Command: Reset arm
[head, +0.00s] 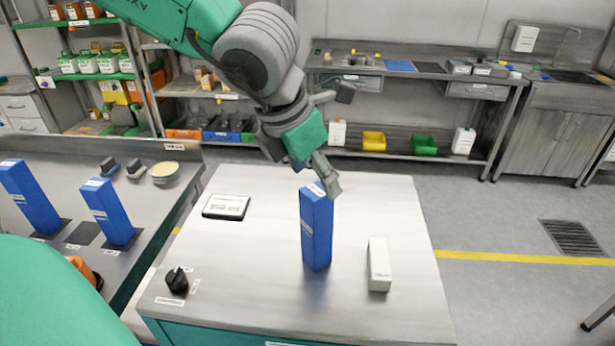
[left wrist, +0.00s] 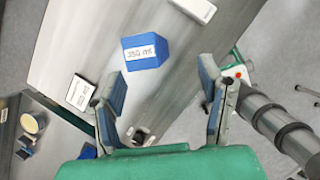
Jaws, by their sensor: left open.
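My left gripper (head: 316,172) comes in from the upper left of the head view, above the metal work table (head: 255,285). It is open, and its two fingers stand wide apart with nothing between them in the left wrist view (left wrist: 165,85). A tall blue block (head: 316,230) stands upright on the table, close below the gripper in the head view. Its labelled top, reading 250 ml, shows ahead of the fingers in the left wrist view (left wrist: 145,51). I cannot tell whether a finger touches it. My right gripper is in neither view.
A white box (head: 379,265) stands to the right of the blue block. A black knob (head: 177,280) and a labelled flat device (head: 226,207) sit on the left part of the table. Two blue blocks stand on the left bench (head: 160,205).

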